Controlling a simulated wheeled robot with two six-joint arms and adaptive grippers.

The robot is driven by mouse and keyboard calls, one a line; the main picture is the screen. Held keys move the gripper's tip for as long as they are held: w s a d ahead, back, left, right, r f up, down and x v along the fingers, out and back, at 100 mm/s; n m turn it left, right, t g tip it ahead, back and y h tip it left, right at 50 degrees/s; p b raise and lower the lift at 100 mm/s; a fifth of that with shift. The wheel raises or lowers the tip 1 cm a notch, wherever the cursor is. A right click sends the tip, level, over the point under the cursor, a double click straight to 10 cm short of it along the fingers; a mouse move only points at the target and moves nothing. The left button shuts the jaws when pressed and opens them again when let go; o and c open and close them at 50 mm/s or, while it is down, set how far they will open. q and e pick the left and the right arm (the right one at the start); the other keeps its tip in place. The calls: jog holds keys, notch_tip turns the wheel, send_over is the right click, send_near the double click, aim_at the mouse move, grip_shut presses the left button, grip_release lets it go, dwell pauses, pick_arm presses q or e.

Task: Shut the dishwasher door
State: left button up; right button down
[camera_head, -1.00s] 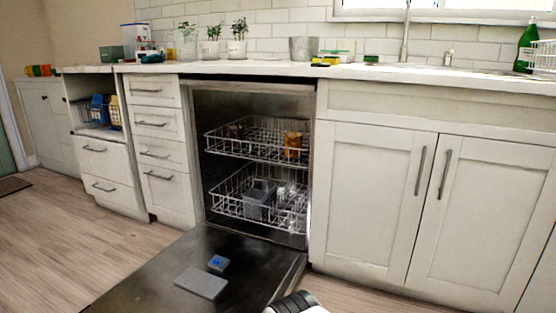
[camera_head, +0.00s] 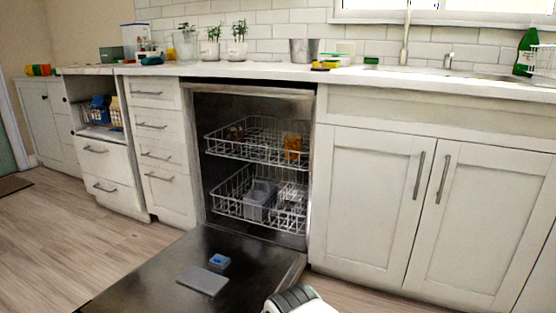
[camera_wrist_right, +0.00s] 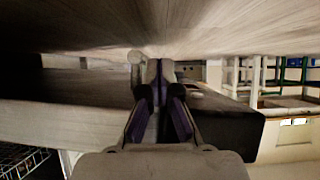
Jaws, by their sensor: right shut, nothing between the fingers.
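The dishwasher (camera_head: 309,190) is open. Its dark door (camera_head: 215,250) is folded down low above the floor, with its inner face up, showing a grey panel and a small blue-marked dispenser. The upper rack (camera_head: 240,152) and lower rack (camera_head: 225,205) are inside the cavity. My right gripper (camera_wrist_right: 160,85) is shut and empty in the wrist view, with its purple-lined fingers together. That view looks upside down, with floor at the top and a pale slab close on the left; I cannot tell whether the fingers touch it. My left gripper is out of view.
White drawers (camera_head: 165,155) stand left of the dishwasher and a sink cabinet (camera_head: 420,210) stands right. The counter (camera_head: 270,69) holds plants and containers. An orange item (camera_head: 292,146) sits in the upper rack. The wooden floor (camera_head: 60,230) is clear at left.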

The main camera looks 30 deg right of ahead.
jog(key=r+p, duration=0.1)
jog(key=r, duration=0.1)
jog(key=r+p, duration=0.2)
jog(key=r, duration=0.1)
jog(key=r+p, duration=0.2)
jog(key=r, duration=0.1)
jog(key=shift+w+d, duration=0.35)
jog(key=shift+f, duration=0.1)
jog(key=r+p, duration=0.2)
jog(key=d+r+p, duration=0.1)
jog(key=r+p, duration=0.1)
jog(key=r, duration=0.1)
jog(key=w+r+p, duration=0.1)
jog(key=r+p, duration=0.1)
jog(key=shift+w+d+r, duration=0.1)
jog(key=shift+d+r, duration=0.15)
jog(key=shift+r, duration=0.15)
jog(key=shift+d, duration=0.1)
